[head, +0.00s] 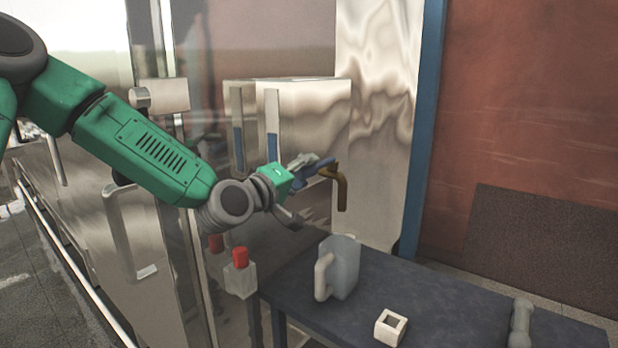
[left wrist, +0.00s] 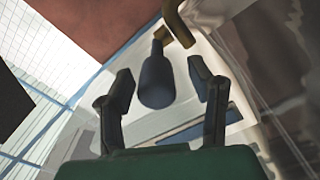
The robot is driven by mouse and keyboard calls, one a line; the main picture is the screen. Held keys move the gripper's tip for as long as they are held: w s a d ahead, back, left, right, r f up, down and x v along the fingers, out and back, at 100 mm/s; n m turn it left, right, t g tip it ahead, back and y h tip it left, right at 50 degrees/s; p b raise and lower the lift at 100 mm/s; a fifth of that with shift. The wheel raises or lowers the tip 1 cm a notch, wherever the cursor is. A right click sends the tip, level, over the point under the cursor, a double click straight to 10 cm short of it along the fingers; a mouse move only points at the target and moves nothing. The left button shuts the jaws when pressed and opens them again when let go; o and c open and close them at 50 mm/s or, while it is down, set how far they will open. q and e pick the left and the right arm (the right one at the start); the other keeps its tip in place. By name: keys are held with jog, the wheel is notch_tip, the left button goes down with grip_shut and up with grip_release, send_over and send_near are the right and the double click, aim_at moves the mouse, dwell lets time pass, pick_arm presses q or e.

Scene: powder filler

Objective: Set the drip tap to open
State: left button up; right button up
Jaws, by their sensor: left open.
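The drip tap has a brass spout (head: 342,188) that bends downward, and a dark blue handle (head: 314,169) beside it. In the left wrist view the blue handle (left wrist: 157,82) lies between the two fingers of my left gripper (left wrist: 160,80), with a gap on each side. The brass spout (left wrist: 177,24) shows beyond it at the top. In the head view my left gripper (head: 303,190) reaches in from the left, open, its fingers around the handle's area and partly hiding it. My right gripper is in neither view.
A grey jug (head: 346,265) stands on the dark table (head: 440,300) below the tap. A small white square holder (head: 390,327) and a grey cylindrical object (head: 521,322) are there too. A red button (head: 240,257) on a white box is left of the table. Shiny metal cabinets stand behind.

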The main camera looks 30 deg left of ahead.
pick_arm(q)
jog(key=shift+w, duration=0.6)
jog(key=shift+d, duration=0.1)
grip_shut()
